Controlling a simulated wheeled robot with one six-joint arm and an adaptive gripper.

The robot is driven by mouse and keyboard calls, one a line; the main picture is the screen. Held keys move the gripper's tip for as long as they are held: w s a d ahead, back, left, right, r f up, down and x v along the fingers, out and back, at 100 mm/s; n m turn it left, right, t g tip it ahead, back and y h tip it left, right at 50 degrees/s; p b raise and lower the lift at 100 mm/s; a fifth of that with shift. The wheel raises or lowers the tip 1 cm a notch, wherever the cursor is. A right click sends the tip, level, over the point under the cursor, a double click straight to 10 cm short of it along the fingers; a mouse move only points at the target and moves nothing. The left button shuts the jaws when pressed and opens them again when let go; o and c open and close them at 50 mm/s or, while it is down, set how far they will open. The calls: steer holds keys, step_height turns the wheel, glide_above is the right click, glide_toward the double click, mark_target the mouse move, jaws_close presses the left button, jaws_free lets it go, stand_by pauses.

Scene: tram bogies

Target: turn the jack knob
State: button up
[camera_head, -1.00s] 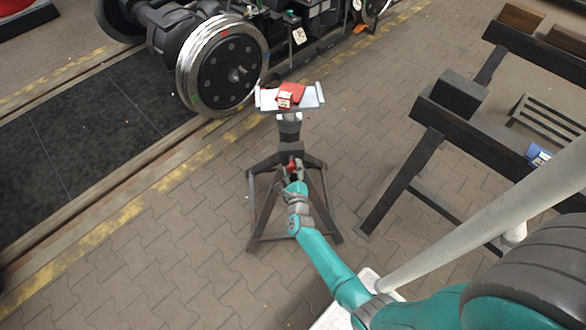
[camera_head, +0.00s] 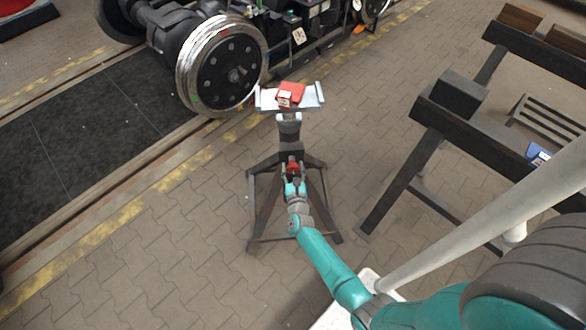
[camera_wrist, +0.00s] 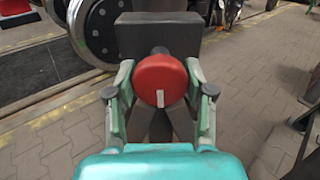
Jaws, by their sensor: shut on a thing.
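The jack (camera_head: 289,150) is a dark stand with splayed legs, standing on the paved floor. Its red round knob (camera_wrist: 161,80) faces my wrist camera, in front of the jack's dark block. The knob also shows small in the head view (camera_head: 293,168). My gripper (camera_wrist: 161,88) has one finger on each side of the knob and is shut on it. It also shows in the head view (camera_head: 293,180), at the front of the jack. The shaft behind the knob is mostly hidden.
A metal tray (camera_head: 267,98) tops the jack, with a red and white box (camera_head: 290,94) on it. A bogie wheel (camera_head: 222,65) stands behind left. A dark trestle (camera_head: 470,135) stands to the right, with a blue item (camera_head: 538,154). Floor left of the jack is clear.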

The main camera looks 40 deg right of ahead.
steer(key=shift+f, duration=0.1)
stand_by(0.5)
steer(key=o, duration=1.2)
steer(key=v, duration=1.2)
